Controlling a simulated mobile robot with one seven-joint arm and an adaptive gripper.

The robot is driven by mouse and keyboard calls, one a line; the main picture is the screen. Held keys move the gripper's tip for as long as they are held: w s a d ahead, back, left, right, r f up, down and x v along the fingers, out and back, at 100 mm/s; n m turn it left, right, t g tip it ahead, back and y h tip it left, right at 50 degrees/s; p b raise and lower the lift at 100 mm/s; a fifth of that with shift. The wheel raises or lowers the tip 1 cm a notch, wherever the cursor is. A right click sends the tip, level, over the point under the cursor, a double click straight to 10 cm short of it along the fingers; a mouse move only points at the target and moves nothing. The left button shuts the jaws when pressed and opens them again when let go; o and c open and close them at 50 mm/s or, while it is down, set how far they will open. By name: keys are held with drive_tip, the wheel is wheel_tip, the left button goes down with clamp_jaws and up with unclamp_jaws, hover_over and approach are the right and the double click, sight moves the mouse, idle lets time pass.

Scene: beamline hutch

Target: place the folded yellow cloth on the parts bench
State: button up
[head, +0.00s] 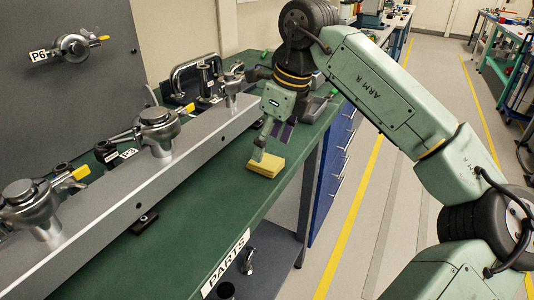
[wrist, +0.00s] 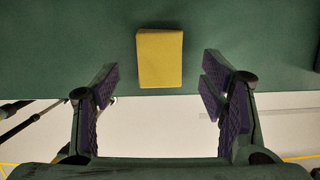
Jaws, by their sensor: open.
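The folded yellow cloth (head: 266,164) lies flat on the green top of the parts bench (head: 205,215), close to its front edge. In the wrist view the cloth (wrist: 160,58) sits on the green surface, centred ahead of the fingers and apart from both. My gripper (wrist: 160,95) is open and empty, with a purple-padded finger on each side. In the head view my gripper (head: 270,145) is just above and behind the cloth, and one fingertip overlaps its edge in the picture. I cannot tell from that view whether they touch.
A grey rail with several valve-like metal fittings (head: 157,130) runs along the bench's back. A PARTS label (head: 226,263) is on the front edge. A dark clip (head: 143,222) lies by the rail. Blue drawers (head: 335,165) stand under the bench, and the aisle floor is clear.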

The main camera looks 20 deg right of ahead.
sight(279, 166)
drive_tip(key=v, duration=0.8)
